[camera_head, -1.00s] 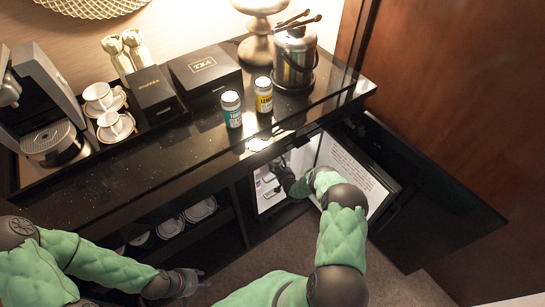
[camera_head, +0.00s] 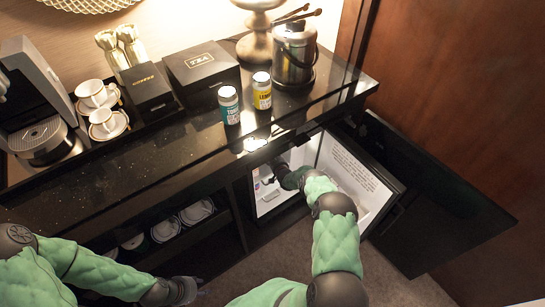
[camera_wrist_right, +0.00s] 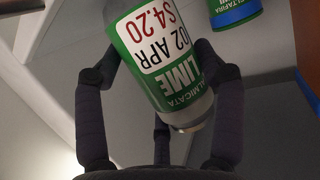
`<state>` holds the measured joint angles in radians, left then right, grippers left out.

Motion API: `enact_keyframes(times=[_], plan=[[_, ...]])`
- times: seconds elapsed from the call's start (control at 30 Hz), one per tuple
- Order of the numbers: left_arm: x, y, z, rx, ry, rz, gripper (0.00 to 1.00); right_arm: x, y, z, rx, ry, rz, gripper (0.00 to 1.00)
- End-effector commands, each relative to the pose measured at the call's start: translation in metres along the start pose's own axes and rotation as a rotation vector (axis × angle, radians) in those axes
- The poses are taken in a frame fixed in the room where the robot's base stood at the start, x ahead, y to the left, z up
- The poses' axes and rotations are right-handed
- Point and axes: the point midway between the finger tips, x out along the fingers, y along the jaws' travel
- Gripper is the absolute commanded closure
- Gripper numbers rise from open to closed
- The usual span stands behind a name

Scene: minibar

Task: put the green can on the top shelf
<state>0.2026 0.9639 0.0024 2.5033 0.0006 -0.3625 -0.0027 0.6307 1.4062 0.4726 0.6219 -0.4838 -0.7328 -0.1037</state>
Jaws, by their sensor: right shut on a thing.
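The green can (camera_wrist_right: 160,60), with a white label reading "LIME", fills the upper middle of the right wrist view. My right gripper (camera_wrist_right: 160,75) is shut on it, with fingers on both sides of the can. The can looks tilted in that view. In the head view my right arm reaches into the open minibar (camera_head: 300,160), and the right gripper (camera_head: 268,180) is small and dark inside it. I cannot make out the green can or the top shelf there. My left gripper (camera_head: 187,288) hangs low in front of the cabinet; its fingers are unclear.
Another can with green and blue (camera_wrist_right: 234,12) is at the wrist view's upper right. A teal can (camera_head: 230,105) and a yellow can (camera_head: 262,91) stand on the black counter (camera_head: 150,170). The minibar door (camera_head: 440,205) is swung open to the right. Plates (camera_head: 196,212) sit in the lower cabinet.

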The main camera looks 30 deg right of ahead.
Motion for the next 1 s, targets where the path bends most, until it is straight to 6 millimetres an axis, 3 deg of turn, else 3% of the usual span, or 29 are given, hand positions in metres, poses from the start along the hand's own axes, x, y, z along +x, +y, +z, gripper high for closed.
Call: enact_keyframes(times=[0.17,0.2,0.27,0.73,1.0], plan=[[0.000,0.000,0.000,0.000,0.000,0.000,0.60,0.001,0.000,0.002,0.000,0.001,0.000,0.72],[0.000,0.000,0.000,0.000,0.000,0.000,0.60,0.001,0.000,0.003,0.000,0.000,0.000,0.22],[0.000,0.000,0.000,0.000,0.000,0.000,0.60,0.001,0.000,0.003,0.000,0.000,0.000,0.07],[0.000,0.000,0.000,0.000,0.000,0.000,0.60,0.000,0.000,-0.001,0.000,0.001,0.000,0.07],[-0.028,0.010,0.001,0.000,0.000,0.000,0.60,-0.045,0.002,-0.005,0.002,-0.003,0.001,0.07]])
